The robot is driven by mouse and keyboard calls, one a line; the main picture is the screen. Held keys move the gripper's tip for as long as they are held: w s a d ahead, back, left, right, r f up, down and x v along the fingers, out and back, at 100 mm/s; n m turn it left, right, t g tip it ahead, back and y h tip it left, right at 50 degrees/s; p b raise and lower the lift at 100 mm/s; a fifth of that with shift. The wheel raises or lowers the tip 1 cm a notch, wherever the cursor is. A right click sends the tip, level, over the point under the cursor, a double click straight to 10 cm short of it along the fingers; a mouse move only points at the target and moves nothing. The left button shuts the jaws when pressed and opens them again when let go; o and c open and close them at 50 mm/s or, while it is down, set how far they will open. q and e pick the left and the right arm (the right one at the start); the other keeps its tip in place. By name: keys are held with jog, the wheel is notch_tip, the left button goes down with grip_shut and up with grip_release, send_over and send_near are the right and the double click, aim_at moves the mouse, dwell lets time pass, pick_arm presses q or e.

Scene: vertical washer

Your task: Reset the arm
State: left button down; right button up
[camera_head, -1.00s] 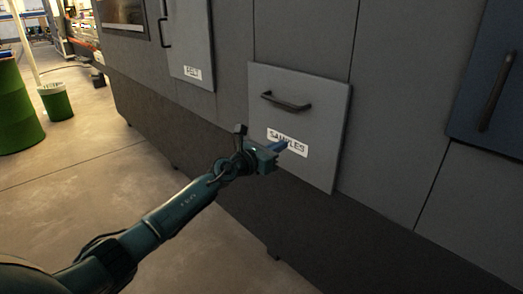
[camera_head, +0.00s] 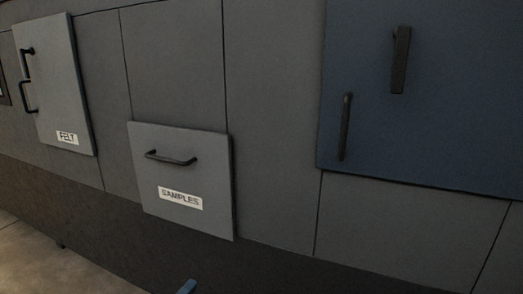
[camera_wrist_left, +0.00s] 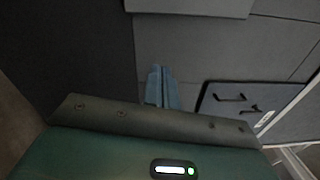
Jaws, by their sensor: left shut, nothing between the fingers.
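My left gripper (camera_head: 187,287) shows only as a small blue fingertip at the bottom edge of the head view, below the samples drawer. In the left wrist view its two blue fingers (camera_wrist_left: 161,86) lie together, shut and empty. The rest of my left arm is out of the head view. My right gripper is in neither view.
The grey cabinet has a panel labelled SAMPLES (camera_head: 184,170) with a dark handle, a FELT door (camera_head: 62,90) at left with handles, and a blue door (camera_head: 430,120) at right with two dark handles. Bare floor (camera_head: 45,270) shows at lower left.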

pick_arm(q)
jog(key=s+d+f+n+g+y, duration=0.2)
jog(key=s+n+g+y, duration=0.1)
jog(key=s+n, duration=1.8)
jog(key=r+g+p, duration=0.1)
jog(key=r+p, duration=0.1)
jog(key=p, duration=0.7)
jog(key=w+r+n+g+y+p, duration=0.1)
jog(key=r+g+p, duration=0.1)
jog(key=p, duration=0.7)
jog(key=shift+w+d+r+p, duration=0.15)
jog(key=shift+w+r+p, duration=0.05)
jog(key=shift+r+p, duration=0.15)
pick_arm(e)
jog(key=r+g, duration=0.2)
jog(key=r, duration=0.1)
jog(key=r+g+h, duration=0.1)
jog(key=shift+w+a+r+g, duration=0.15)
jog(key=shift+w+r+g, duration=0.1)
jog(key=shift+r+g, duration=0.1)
pick_arm(q)
jog(key=shift+f, duration=0.3)
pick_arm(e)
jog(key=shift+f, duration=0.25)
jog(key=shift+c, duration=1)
pick_arm(q)
jog(key=shift+d, duration=0.1)
